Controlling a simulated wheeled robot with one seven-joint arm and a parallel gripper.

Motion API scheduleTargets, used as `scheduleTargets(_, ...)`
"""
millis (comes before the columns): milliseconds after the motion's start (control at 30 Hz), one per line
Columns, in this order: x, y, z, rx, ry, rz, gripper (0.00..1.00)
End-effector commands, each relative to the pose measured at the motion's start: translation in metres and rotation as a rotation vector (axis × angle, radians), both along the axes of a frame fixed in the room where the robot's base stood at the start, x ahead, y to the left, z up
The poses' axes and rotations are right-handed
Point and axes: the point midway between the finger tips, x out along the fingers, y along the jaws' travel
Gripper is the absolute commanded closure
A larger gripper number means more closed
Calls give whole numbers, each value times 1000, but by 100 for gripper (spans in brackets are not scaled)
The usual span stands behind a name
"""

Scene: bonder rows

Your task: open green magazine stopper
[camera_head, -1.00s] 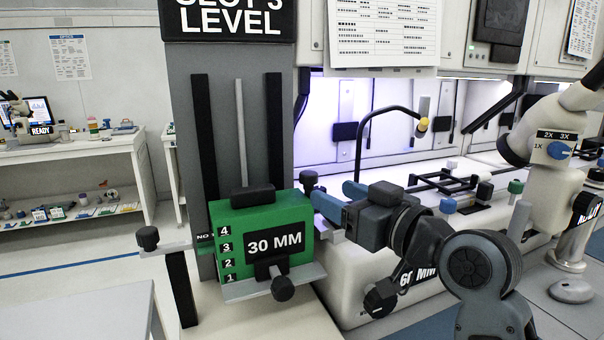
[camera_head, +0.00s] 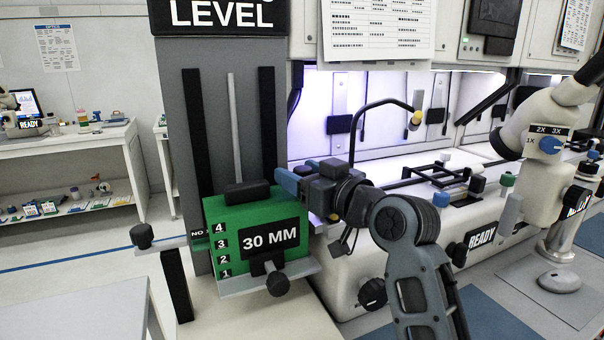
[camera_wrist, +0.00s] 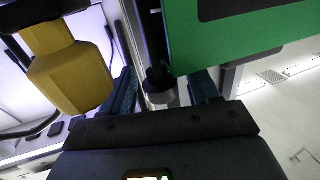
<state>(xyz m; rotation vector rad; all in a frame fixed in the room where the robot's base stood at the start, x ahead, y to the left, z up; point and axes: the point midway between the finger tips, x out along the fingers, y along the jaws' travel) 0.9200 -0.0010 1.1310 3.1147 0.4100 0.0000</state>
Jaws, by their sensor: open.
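The green magazine (camera_head: 213,213), marked 30 MM, sits on a grey ledge at the foot of the slot column in the head view. A black knob (camera_head: 277,284) on a dark bracket stands at its front; I cannot tell whether this is the stopper. My gripper (camera_head: 288,178) is at the magazine's upper right, its fingertips partly hidden. In the wrist view the green magazine (camera_wrist: 225,45) fills the upper right. The open blue fingers (camera_wrist: 163,88) stand on either side of a small black and grey post (camera_wrist: 160,82); contact is unclear.
A yellow-tipped lamp arm (camera_head: 415,119) curves up behind my gripper; its yellow tip looms in the wrist view (camera_wrist: 72,78). A white machine (camera_head: 350,265) and a microscope (camera_head: 545,140) stand to the right. Another black knob (camera_head: 142,236) is at left.

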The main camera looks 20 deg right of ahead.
Motion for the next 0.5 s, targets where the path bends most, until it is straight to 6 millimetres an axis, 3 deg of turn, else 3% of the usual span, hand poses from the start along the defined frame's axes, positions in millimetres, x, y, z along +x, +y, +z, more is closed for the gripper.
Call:
scheduleTargets(67,0,0,0,0,0,0,44)
scheduleTargets(500,0,0,0,0,0,0,86)
